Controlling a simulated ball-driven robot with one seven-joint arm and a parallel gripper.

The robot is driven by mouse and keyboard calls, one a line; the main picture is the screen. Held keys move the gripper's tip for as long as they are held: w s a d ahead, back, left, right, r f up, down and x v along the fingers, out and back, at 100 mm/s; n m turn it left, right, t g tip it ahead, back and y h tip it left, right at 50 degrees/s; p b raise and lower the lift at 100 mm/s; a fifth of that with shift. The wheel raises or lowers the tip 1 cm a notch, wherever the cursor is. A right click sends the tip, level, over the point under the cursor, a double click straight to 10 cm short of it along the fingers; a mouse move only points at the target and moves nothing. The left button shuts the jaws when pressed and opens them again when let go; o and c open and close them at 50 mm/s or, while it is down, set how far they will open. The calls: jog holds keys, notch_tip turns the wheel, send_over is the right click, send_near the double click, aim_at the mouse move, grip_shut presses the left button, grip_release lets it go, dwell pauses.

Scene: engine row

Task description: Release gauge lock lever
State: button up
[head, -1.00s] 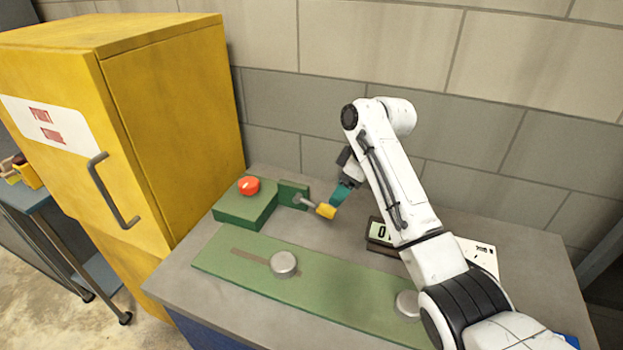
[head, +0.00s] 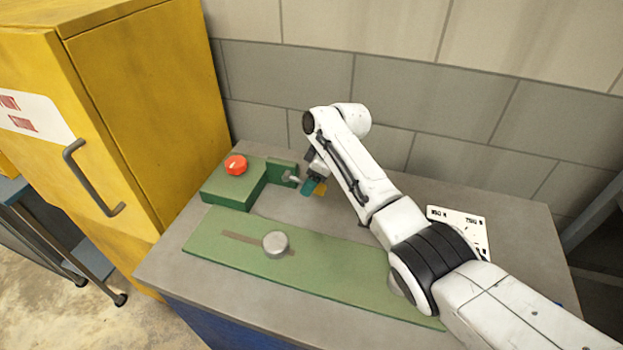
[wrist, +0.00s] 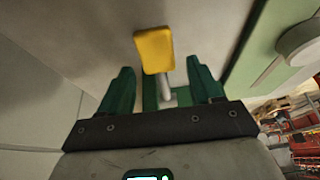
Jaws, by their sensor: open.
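The lock lever has a yellow tip (wrist: 154,50) on a grey rod (wrist: 166,86). In the wrist view it lies between the two green fingers of my gripper (wrist: 160,92), with a gap on both sides. The tip reaches out past the fingertips. In the head view my gripper (head: 310,186) is at the lever, and the yellow tip (head: 321,188) shows partly behind it. The rod runs to a green bracket (head: 282,173) beside a green box with a red button (head: 236,165). My gripper is open.
A green plate (head: 220,255) with a round metal knob (head: 275,243) lies along the bench front. A white card (head: 460,228) lies at the right. A yellow cabinet (head: 150,90) stands at the left, and a block wall closes the back.

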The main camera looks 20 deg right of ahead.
jog(key=shift+a+f, duration=0.1)
jog(key=shift+f, duration=0.1)
jog(key=shift+c, duration=0.4)
grip_shut()
